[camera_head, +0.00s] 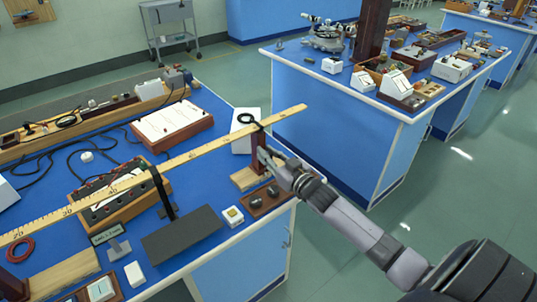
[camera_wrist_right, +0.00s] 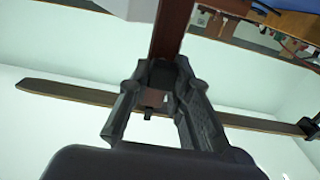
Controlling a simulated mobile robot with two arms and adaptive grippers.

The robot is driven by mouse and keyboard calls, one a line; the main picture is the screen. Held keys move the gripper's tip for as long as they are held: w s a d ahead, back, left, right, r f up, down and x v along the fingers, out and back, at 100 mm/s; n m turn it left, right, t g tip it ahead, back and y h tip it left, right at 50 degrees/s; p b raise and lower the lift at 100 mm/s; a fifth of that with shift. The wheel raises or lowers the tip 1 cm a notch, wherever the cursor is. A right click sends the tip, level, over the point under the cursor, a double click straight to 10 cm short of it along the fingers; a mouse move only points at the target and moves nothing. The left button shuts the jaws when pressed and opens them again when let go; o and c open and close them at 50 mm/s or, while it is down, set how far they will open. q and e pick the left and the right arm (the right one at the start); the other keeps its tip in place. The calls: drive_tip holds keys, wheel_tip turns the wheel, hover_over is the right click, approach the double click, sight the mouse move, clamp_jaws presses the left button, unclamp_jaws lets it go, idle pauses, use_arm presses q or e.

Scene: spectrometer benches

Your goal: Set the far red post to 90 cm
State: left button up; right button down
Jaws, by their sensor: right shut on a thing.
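A long wooden metre rule (camera_head: 205,150) runs from the lower left to the upper right above the blue bench in the head view. The far red post (camera_head: 257,152) stands on a wooden base (camera_head: 246,180) near the bench's right edge, under the rule close to its far end. My right gripper (camera_head: 266,158) is shut on this post from the right. In the right wrist view, the post (camera_wrist_right: 171,28) runs down between the gripper's fingers (camera_wrist_right: 155,95), with the rule (camera_wrist_right: 70,94) crossing behind. The scale beside the far post is too small to read. My left gripper is out of view.
A near red post (camera_head: 12,286) stands at the lower left. A black stand (camera_head: 163,193) is at the rule's middle. A white box (camera_head: 240,140) and a small dark tray (camera_head: 265,200) are close to the far post. A green aisle separates another blue bench (camera_head: 335,125).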

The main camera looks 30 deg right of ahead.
drive_tip(key=shift+d, duration=0.1)
drive_tip(key=d+b, duration=0.1)
drive_tip(key=d, duration=0.8)
drive_tip(key=shift+w+b, duration=0.4)
drive_tip(key=c, duration=1.4)
unclamp_jaws()
drive_tip(key=shift+d, duration=0.25)
drive_tip(key=shift+c, duration=0.2)
drive_tip(key=shift+a, duration=0.1)
drive_tip(key=shift+s, duration=0.1)
drive_tip(key=s, duration=1.1)
drive_tip(key=shift+s+d, duration=0.4)
drive_tip(key=shift+d, duration=0.05)
drive_tip(key=shift+f, duration=0.1)
